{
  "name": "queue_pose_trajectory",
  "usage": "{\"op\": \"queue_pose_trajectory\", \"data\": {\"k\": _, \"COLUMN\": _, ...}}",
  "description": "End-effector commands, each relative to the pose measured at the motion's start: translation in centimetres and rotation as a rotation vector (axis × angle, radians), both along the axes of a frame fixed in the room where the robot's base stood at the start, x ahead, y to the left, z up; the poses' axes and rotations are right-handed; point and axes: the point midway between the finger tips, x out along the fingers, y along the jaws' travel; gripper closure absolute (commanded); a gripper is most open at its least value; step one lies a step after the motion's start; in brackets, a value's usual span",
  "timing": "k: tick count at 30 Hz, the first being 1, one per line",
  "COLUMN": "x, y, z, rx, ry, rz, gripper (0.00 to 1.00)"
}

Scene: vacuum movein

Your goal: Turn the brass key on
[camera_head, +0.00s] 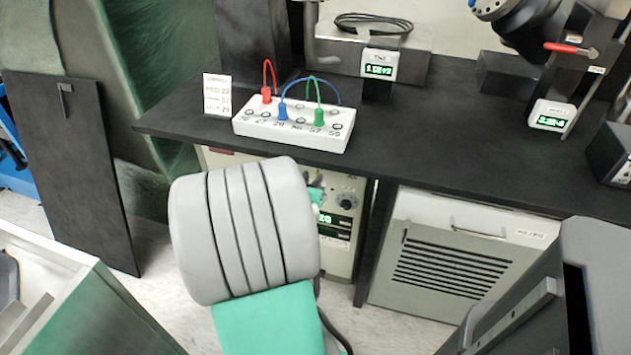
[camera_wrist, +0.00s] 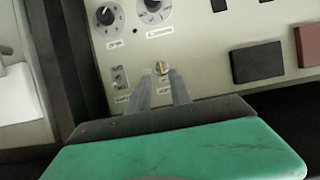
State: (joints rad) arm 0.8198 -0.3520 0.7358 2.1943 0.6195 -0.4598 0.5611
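The brass key (camera_wrist: 161,68) is small and yellowish. It sits on the pale control panel (camera_wrist: 205,60) in the wrist view, with a small label below it. My gripper (camera_wrist: 159,77) points at the panel, with its two grey fingers apart. The key shows just beyond and between the fingertips; I cannot tell whether they touch it. In the head view my own grey and green arm covers the gripper and the key. Part of the panel (camera_head: 346,190) shows to the arm's right, under the black bench, with a dial and a green display.
Two round dials (camera_wrist: 109,14) are above the key, and small switches (camera_wrist: 119,77) are to its left. A black block (camera_wrist: 257,62) is to its right. The black benchtop (camera_head: 420,150) overhangs the panel. A grey vented unit (camera_head: 450,262) stands right of it.

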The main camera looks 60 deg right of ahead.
Motion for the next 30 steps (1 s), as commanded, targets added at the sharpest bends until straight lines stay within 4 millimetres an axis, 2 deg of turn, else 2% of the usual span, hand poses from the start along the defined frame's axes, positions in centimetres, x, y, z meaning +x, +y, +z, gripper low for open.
{"op": "queue_pose_trajectory", "data": {"k": 3, "x": 0.2, "y": -2.2, "z": -1.2, "rx": 0.003, "ry": 0.003, "rz": -0.003, "gripper": 0.75}}
{"op": "queue_pose_trajectory", "data": {"k": 9, "x": 0.7, "y": -4.6, "z": -2.0, "rx": 0.002, "ry": 0.001, "rz": 0.000, "gripper": 0.75}}
{"op": "queue_pose_trajectory", "data": {"k": 17, "x": 0.9, "y": -4.8, "z": -2.0, "rx": 0.003, "ry": 0.002, "rz": 0.004, "gripper": 0.75}}
{"op": "queue_pose_trajectory", "data": {"k": 26, "x": 0.9, "y": -4.8, "z": -2.0, "rx": 0.003, "ry": 0.002, "rz": 0.004, "gripper": 0.98}}
{"op": "queue_pose_trajectory", "data": {"k": 30, "x": 0.9, "y": -4.7, "z": -2.0, "rx": 0.003, "ry": 0.002, "rz": 0.004, "gripper": 1.00}}
